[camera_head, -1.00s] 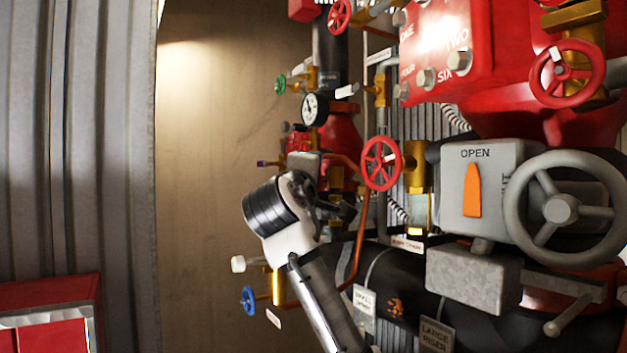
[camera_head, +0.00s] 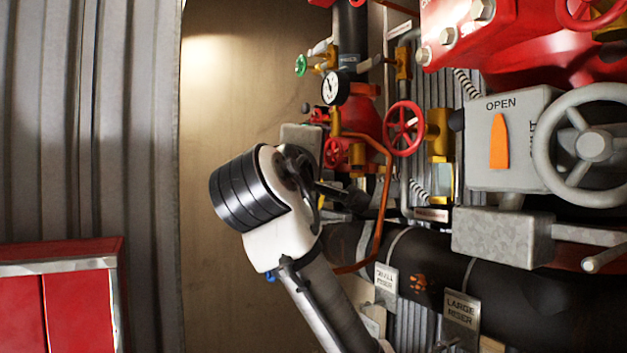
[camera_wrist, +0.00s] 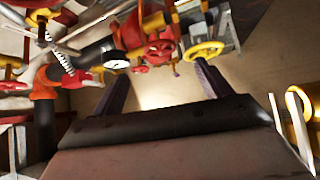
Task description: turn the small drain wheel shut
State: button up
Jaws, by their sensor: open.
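Several small handwheels show, and no readable label tells me which is the drain wheel. In the head view there are a red wheel (camera_head: 404,128), a smaller red wheel (camera_head: 337,152) left of it, a green wheel (camera_head: 301,65) and a sliver of a blue wheel (camera_head: 270,277) behind my arm. In the wrist view a yellow wheel (camera_wrist: 203,50) stands beyond the right fingertip, with a red wheel (camera_wrist: 158,50) left of it. My gripper (camera_wrist: 160,88) is open and empty, its fingers apart from both. In the head view my wrist partly hides the gripper.
A grey box marked OPEN with an orange pointer (camera_head: 499,142) and a large grey handwheel (camera_head: 593,146) stand right. A black pipe (camera_head: 450,270) runs below, an orange pipe (camera_head: 382,210) close by my gripper. A gauge (camera_head: 335,88) is above. A red cabinet (camera_head: 60,290) stands lower left.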

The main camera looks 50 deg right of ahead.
jog(key=shift+v, duration=1.2)
